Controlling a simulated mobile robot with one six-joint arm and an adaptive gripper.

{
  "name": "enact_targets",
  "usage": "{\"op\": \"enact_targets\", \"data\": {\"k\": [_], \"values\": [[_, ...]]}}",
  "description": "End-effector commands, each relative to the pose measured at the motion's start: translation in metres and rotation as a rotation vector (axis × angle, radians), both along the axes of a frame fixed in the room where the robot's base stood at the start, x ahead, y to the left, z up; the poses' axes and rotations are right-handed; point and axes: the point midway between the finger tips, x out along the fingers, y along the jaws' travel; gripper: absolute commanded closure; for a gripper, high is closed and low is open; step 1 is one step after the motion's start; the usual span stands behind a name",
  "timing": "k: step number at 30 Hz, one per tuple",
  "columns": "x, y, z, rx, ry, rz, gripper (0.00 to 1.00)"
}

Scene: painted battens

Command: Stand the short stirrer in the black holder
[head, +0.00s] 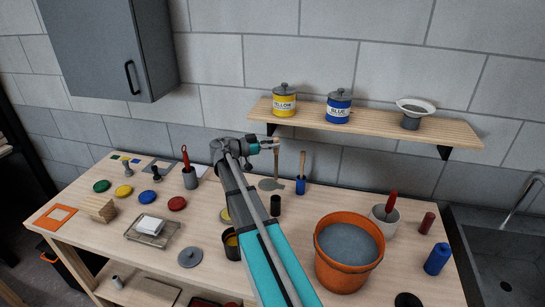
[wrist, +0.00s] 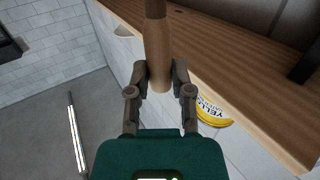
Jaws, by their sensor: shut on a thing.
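My gripper (head: 276,145) is raised over the back of the table, in front of the wall and below the shelf. It is shut on a wooden stirrer (head: 276,166), which hangs down roughly upright. In the wrist view the two fingers (wrist: 159,82) close on the brown round shaft (wrist: 156,40). The black holder (head: 275,205) is a small dark cup standing on the table below and in front of the stirrer. The stirrer is apart from it. My arm stands close to the holder's left side.
A blue holder (head: 300,186) with another wooden stick stands right of the black one. A flat grey piece (head: 271,184) lies behind. The shelf (head: 375,122) carries a yellow can (head: 284,103) and a blue can (head: 339,107). An orange bucket (head: 348,262) stands front right.

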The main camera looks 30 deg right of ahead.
Motion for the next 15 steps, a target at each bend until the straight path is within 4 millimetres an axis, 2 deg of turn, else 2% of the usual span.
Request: {"op": "enact_targets", "data": {"k": [1,6,15], "values": [[0.000,0.000,-0.010,0.000,0.000,0.000,0.99],[0.000,0.000,-0.019,0.000,0.000,-0.001,0.99],[0.000,-0.001,-0.021,0.000,0.000,-0.001,0.99]]}}
